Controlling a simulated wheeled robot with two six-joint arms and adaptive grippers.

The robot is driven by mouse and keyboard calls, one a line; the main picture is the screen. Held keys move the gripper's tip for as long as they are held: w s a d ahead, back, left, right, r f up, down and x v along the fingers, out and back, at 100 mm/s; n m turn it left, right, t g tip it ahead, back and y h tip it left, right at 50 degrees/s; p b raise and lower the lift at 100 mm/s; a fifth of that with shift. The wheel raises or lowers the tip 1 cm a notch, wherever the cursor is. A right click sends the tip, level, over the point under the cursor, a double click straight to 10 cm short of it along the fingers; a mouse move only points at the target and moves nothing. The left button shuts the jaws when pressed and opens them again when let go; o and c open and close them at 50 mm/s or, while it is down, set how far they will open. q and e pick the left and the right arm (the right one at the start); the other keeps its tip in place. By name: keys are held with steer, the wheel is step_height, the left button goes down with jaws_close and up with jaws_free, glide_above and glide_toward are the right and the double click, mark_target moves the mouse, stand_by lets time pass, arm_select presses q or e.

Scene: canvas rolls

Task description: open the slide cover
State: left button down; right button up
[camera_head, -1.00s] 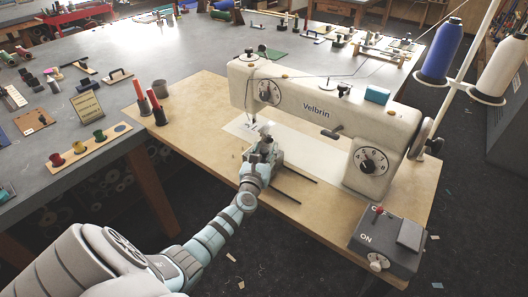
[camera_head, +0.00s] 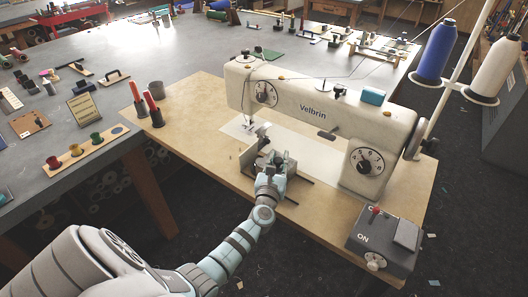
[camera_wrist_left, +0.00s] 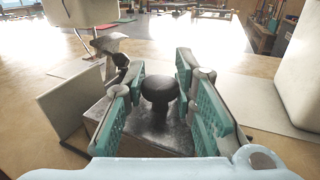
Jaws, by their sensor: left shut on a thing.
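The slide cover (camera_wrist_left: 150,143) is a grey metal plate with a dark round knob (camera_wrist_left: 158,92), seen in the left wrist view. My left gripper (camera_head: 278,160) is at the front of the sewing machine (camera_head: 315,112), over dark rails on the wooden board. In the left wrist view the teal finger pads of my left gripper (camera_wrist_left: 160,95) stand on both sides of the knob and hold it. The gripper hides most of the cover in the head view. A grey upright panel (camera_wrist_left: 62,100) stands to the left of the cover. My right gripper is not in view.
A grey switch box (camera_head: 384,240) with a red lever stands at the board's front right corner. Blue and white thread cones (camera_head: 437,50) stand at the right. The board's front left is clear.

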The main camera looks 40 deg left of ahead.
arm_select(q)
steer(key=d, duration=0.4)
steer(key=shift+d, duration=0.3)
steer(key=c, duration=1.3)
jaws_free()
steer(key=shift+c, duration=0.2)
steer(key=v, duration=1.2)
steer(key=shift+a, duration=0.1)
